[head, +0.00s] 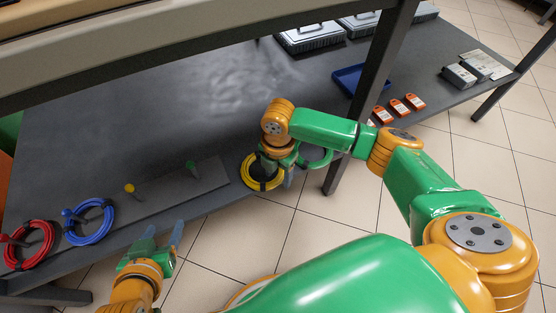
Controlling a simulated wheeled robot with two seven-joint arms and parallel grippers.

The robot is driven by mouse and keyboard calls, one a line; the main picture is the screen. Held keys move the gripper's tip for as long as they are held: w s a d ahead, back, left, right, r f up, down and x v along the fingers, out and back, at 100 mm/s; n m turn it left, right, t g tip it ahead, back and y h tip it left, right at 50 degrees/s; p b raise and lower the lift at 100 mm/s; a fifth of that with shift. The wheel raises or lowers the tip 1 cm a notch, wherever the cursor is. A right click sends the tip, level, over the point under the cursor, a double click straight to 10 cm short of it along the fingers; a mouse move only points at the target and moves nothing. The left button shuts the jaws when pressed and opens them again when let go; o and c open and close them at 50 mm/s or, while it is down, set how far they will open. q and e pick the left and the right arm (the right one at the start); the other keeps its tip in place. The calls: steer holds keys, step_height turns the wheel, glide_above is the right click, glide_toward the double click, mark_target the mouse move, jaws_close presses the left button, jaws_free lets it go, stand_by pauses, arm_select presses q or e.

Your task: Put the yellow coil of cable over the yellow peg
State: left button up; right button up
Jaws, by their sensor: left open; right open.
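The yellow coil of cable (249,178) lies flat on the grey shelf near its front edge, right of the peg board. The yellow peg (129,188) stands bare on the dark board, between the blue coil and the green peg. My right gripper (275,171) is open and points down over the right part of the yellow coil, hiding some of it. I cannot tell whether its fingers touch the cable. My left gripper (164,237) is open and empty, in front of the shelf edge below the pegs.
A red coil (49,240) and a blue coil (107,228) hang around their pegs at the left. The green peg (191,168) is bare. A green coil (321,160) lies behind my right wrist. A table leg (372,75) stands near my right arm. The shelf behind the pegs is clear.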

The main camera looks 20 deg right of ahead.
arm_select(q)
steer(key=s+a+f+g+y+p, duration=0.1)
steer(key=s+a+f+g+p, duration=0.2)
steer(key=s+f+g, duration=0.55)
arm_select(e)
step_height(320, 180, up, 5)
steer(key=shift+r, duration=0.1)
arm_select(q)
step_height(320, 180, down, 7)
steer(key=s+t+p, duration=0.1)
steer(key=s+p, duration=0.1)
steer(key=p, duration=0.1)
steer(key=shift+s+y, duration=0.15)
steer(key=shift+y, duration=0.15)
arm_select(e)
step_height(320, 180, up, 6)
steer(key=shift+r, duration=0.2)
